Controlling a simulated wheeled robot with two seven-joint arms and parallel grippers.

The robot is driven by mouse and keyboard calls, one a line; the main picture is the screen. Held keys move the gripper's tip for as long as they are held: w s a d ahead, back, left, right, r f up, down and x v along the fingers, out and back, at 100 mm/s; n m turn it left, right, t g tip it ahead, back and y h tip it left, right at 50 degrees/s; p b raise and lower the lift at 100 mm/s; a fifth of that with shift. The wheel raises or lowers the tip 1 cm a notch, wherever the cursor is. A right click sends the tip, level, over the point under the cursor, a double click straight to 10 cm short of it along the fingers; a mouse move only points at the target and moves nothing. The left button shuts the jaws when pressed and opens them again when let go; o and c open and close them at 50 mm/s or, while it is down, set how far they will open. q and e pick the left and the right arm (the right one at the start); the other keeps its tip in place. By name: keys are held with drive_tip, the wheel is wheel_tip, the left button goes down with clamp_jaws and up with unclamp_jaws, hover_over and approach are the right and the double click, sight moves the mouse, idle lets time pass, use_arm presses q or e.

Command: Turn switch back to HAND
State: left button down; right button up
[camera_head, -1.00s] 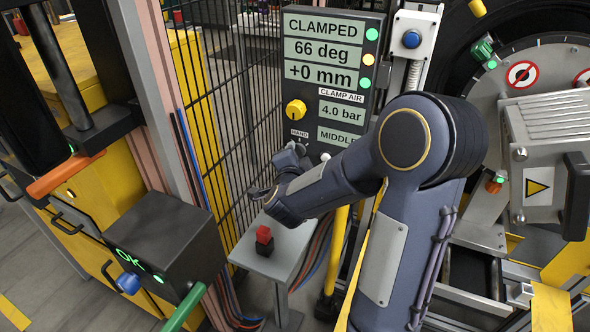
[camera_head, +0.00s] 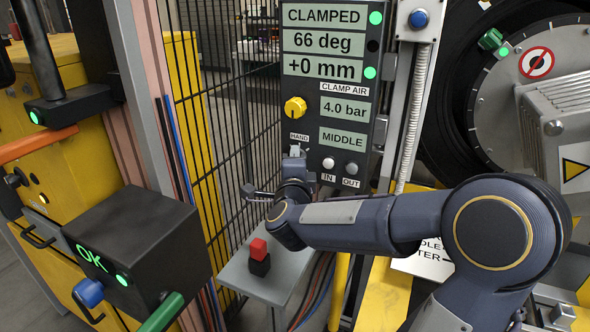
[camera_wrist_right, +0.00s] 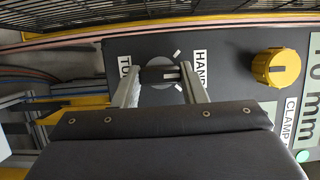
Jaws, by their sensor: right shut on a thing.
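The selector switch (camera_wrist_right: 160,74) is a dark bar-shaped knob on the grey panel, between the labels HAND (camera_wrist_right: 201,70) and one partly hidden that starts "TU". A pale mark on the knob lies at its HAND side. My right gripper (camera_wrist_right: 161,72) is shut on the switch, one finger at each side of it. In the head view my right gripper (camera_head: 294,153) is at the panel just below the HAND label (camera_head: 298,139) and hides most of the switch. My left gripper is out of view.
A yellow knob (camera_head: 295,107) sits just above the switch. IN and OUT buttons (camera_head: 340,165) are close at the right of the gripper. The display (camera_head: 322,67) reads CLAMPED, 66 deg, +0 mm. A mesh fence (camera_head: 225,120) stands left; a small shelf with a red button (camera_head: 258,248) is below.

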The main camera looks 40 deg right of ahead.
drive_tip(key=shift+f, duration=0.1)
drive_tip(key=o, duration=1)
drive_tip(key=p+v, duration=0.1)
drive_tip(key=v, duration=0.7)
drive_tip(key=shift+p, duration=0.4)
drive_tip(key=shift+w, duration=0.1)
